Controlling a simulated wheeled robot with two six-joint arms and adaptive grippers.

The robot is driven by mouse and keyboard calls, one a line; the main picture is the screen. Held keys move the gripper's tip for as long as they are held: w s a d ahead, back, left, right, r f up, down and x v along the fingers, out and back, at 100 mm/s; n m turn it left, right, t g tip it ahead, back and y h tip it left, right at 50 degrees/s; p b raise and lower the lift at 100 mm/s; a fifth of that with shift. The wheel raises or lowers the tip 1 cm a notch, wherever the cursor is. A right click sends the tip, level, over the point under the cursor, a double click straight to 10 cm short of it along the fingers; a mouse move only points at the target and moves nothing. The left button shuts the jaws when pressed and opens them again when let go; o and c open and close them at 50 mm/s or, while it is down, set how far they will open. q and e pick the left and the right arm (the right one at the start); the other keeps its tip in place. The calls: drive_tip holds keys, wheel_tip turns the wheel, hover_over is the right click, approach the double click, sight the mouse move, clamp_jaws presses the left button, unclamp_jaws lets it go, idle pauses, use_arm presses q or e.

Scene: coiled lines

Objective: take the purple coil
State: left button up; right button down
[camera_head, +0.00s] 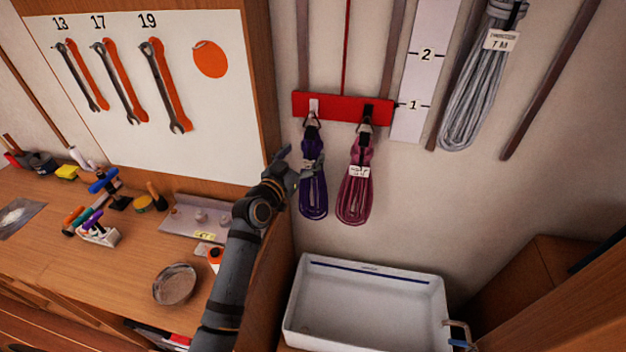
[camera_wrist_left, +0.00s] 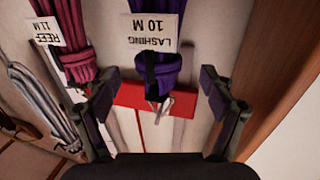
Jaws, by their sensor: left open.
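The purple coil (camera_head: 314,192) hangs from a hook on the red rail (camera_head: 340,110), at its left end. In the left wrist view the purple coil (camera_wrist_left: 185,72) appears upside down, with a white tag reading "LASHING 10 M". My left gripper (camera_head: 303,170) is at the coil's left side in the head view and hides part of it. In the wrist view the open fingers of my left gripper (camera_wrist_left: 156,88) stand on either side of the coil's bound top, with gaps showing. My right gripper is not in view.
A magenta coil (camera_head: 356,190) hangs close on the right, tagged "REEF 11 M" in the wrist view (camera_wrist_left: 72,50). A grey coil (camera_head: 480,90) hangs farther right. A wooden panel edge (camera_head: 262,80) is on the left. A white basin (camera_head: 365,300) stands below.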

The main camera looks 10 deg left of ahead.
sight(312, 146)
use_arm(q)
drive_tip(key=shift+w+d+r+p, duration=0.2)
drive_tip(key=shift+w+r+p, duration=0.1)
drive_tip(key=shift+w+p, duration=0.3)
drive_tip(key=x, duration=0.1)
drive_tip(key=p+x, duration=0.1)
drive_tip(key=x, duration=0.1)
drive_tip(key=shift+w+d+f, duration=0.1)
drive_tip(key=shift+w+f, duration=0.1)
drive_tip(key=shift+f, duration=0.05)
drive_tip(key=shift+w+f, duration=0.1)
drive_tip(key=shift+w, duration=0.05)
drive_tip(key=c, duration=0.3)
clamp_jaws()
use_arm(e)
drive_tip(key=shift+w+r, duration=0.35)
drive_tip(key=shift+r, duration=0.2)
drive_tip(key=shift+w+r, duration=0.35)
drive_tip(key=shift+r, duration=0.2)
